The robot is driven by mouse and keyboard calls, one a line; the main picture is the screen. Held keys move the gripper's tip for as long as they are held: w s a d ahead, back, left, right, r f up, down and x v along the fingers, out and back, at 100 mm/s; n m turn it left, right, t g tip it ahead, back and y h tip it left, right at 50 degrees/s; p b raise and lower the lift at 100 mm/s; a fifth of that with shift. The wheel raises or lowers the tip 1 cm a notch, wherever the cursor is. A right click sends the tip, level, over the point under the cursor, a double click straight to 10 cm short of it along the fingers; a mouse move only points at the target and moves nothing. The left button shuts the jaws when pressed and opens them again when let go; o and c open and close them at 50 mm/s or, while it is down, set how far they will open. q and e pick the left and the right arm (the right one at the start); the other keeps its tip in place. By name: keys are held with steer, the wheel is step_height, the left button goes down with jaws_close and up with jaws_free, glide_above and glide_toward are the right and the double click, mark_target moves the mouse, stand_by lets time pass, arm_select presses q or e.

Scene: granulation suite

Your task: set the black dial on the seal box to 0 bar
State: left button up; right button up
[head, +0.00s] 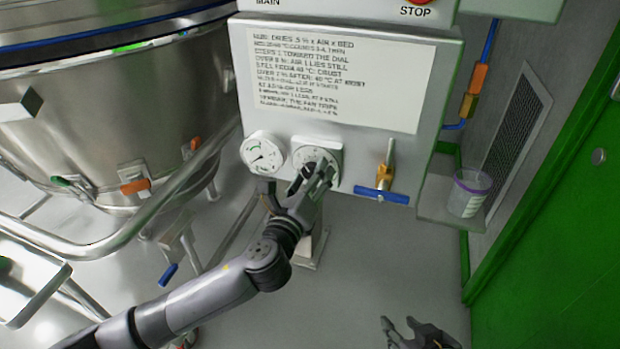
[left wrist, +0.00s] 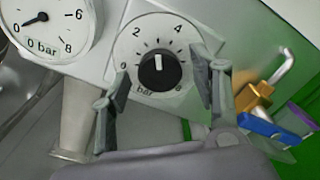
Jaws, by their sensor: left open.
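The black dial (left wrist: 157,71) sits on a round white scale plate on the seal box (head: 433,110). Its white mark points up, between 2 and 4, in the left wrist view. The 0 is at the left of the scale. My left gripper (head: 296,180) is open in front of the dial, with one finger on each side of it in the left wrist view (left wrist: 151,78). No grip on the knob shows. In the head view the gripper covers most of the dial. My right gripper (head: 412,333) is open and empty at the bottom edge, low over the floor.
A white pressure gauge (head: 262,153) is left of the dial, its needle near 0. A brass valve with a blue handle (head: 381,195) is to the right. A purple-rimmed cup (head: 468,192) stands further right. A steel vessel (head: 120,110) with a rail fills the left.

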arm_select(q)
steer(key=c, duration=1.1)
steer(key=shift+c, duration=0.2)
arm_select(e)
steer(key=shift+s, duration=0.1)
steer(key=s+d+f+g+h+p, duration=0.1)
steer(key=s+d+g+p, duration=0.15)
steer(key=s, duration=0.25)
steer(key=s+d+f+g+p, duration=0.1)
steer(key=s+g+p, duration=0.15)
steer(key=s, duration=0.25)
arm_select(q)
steer(key=n+p, duration=0.1)
steer(key=n, duration=1.6)
steer(key=shift+r, duration=0.15)
steer(key=shift+n, duration=0.6)
arm_select(e)
step_height(320, 180, down, 8)
steer(key=w+g, duration=0.1)
steer(key=w, duration=0.1)
steer(key=shift+a+r, duration=0.15)
steer(key=shift+a, duration=0.25)
